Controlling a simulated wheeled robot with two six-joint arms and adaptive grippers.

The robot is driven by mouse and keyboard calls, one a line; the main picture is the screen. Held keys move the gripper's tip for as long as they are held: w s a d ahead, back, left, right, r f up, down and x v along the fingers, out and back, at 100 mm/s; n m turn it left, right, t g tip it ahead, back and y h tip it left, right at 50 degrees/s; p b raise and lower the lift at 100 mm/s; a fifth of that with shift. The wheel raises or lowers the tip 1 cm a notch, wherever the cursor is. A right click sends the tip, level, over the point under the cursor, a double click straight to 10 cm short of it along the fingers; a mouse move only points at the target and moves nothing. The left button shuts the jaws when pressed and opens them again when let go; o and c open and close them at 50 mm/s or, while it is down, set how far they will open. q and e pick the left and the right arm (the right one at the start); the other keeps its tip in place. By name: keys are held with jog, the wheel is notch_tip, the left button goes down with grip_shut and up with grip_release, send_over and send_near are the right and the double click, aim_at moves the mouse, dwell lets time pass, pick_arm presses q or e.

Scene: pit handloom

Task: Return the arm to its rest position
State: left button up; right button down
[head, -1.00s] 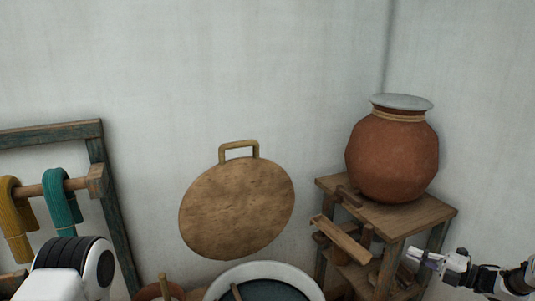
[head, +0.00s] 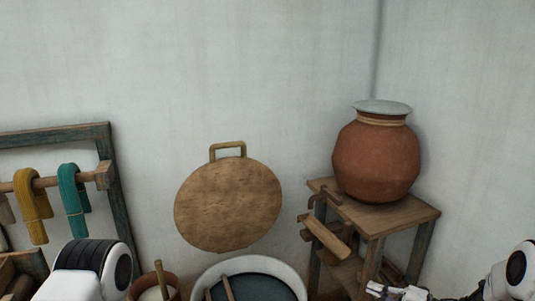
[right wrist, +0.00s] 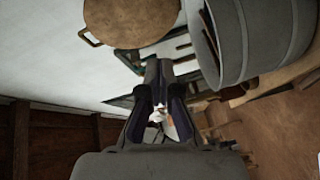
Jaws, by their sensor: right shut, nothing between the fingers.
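My right gripper (head: 372,288) is low at the bottom edge of the head view, in front of the wooden stand. Its fingers are shut and empty. In the right wrist view the dark fingers (right wrist: 158,72) point towards the room, apart from anything there. My left arm shows as a white and black link at the lower left of the head view, and its gripper is out of the picture.
A clay pot (head: 376,160) with a lid stands on the wooden stand (head: 420,211). Yellow yarn (head: 31,205) and teal yarn (head: 72,192) hang from a rack at the left.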

jog(key=s+a+f+m+g+h, duration=0.1)
jog(key=s+a+f+m+h, duration=0.4)
jog(key=s+a+f+m, duration=0.55)
jog(key=s+f+m+g+h, duration=0.45)
jog(key=s+f, duration=0.25)
jog(key=s, duration=0.5)
jog(key=s+d+m+g+h, duration=0.2)
jog(key=s+m, duration=0.3)
jog(key=s, duration=0.3)
jog(key=s+d+m+g+h, duration=0.2)
jog(key=s+d+m+g, duration=0.1)
jog(key=s, duration=0.6)
jog(key=d+m, duration=0.1)
jog(key=m, duration=0.1)
jog(key=shift+s+f+m, duration=0.3)
jog(key=shift+m, duration=0.1)
jog(key=c, duration=1.8)
grip_release()
jog(key=shift+c, duration=0.2)
